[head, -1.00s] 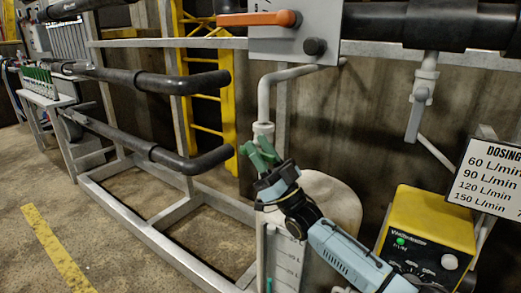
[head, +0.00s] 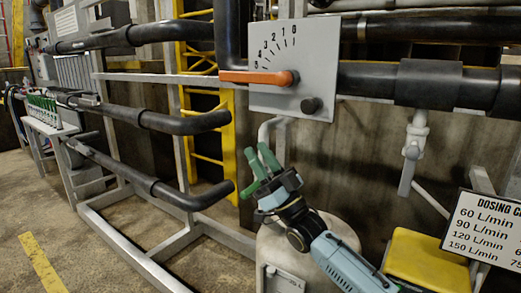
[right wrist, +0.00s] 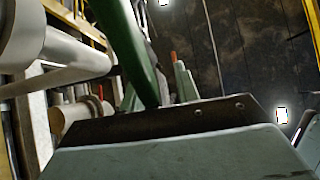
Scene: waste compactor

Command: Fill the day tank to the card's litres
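The cream day tank (head: 335,232) stands below, partly hidden behind my right arm; only the top of its grey level plate (head: 287,282) shows. The orange lever (head: 250,77) lies about level, pointing left by the 5 end of the 0-to-5 scale on its grey plate (head: 318,60). The dosing card (head: 487,230) lists 60, 90, 120 and 150 L/min; its right side is cut off. My right gripper (head: 258,160), with green fingers apart and empty, is below the lever, by the bent outlet pipe (head: 265,130). My left gripper is out of view.
A black knob (head: 311,105) sits under the lever. A yellow box (head: 428,258) stands at lower right. Black pipes (head: 180,121) on a grey frame fill the left, with a yellow ladder (head: 228,150) behind. A pale pipe (right wrist: 60,72) is close in the right wrist view.

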